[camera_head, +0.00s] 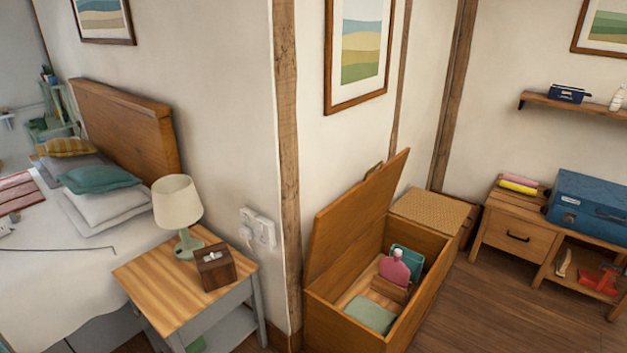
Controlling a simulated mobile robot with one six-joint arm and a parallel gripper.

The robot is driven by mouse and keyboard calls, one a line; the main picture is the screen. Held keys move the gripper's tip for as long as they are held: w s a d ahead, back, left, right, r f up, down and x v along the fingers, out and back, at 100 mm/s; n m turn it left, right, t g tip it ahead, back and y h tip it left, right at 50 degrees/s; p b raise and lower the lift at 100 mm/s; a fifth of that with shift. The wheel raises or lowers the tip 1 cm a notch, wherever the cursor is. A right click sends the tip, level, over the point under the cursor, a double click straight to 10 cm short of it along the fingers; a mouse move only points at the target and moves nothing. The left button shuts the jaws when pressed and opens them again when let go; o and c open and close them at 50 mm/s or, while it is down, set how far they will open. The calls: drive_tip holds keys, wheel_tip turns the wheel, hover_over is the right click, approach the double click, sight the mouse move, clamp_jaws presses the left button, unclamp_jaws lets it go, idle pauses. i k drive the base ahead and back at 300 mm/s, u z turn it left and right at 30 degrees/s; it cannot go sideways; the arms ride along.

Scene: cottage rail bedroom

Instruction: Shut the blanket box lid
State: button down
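The wooden blanket box (346,333) stands on the floor against the wall, right of the wall corner. Its lid (355,222) is open, raised and leaning back toward the wall, with a small handle on its top edge. Inside the box are a pink item (394,270), a teal item (409,259), a small wooden piece (389,289) and a flat green item (371,314). My gripper is not in view.
A low wooden unit (515,240) carries a blue case (592,200). Floor (480,310) right of the box is clear.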

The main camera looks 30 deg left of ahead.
sight(336, 227)
drive_tip(key=u, duration=0.35)
drive_tip(key=k, duration=0.3)
drive_tip(key=u, duration=1.9)
drive_tip(key=k, duration=0.65)
drive_tip(key=z, duration=0.45)
drive_tip(key=i, duration=1.6)
drive_tip(key=u, duration=0.25)
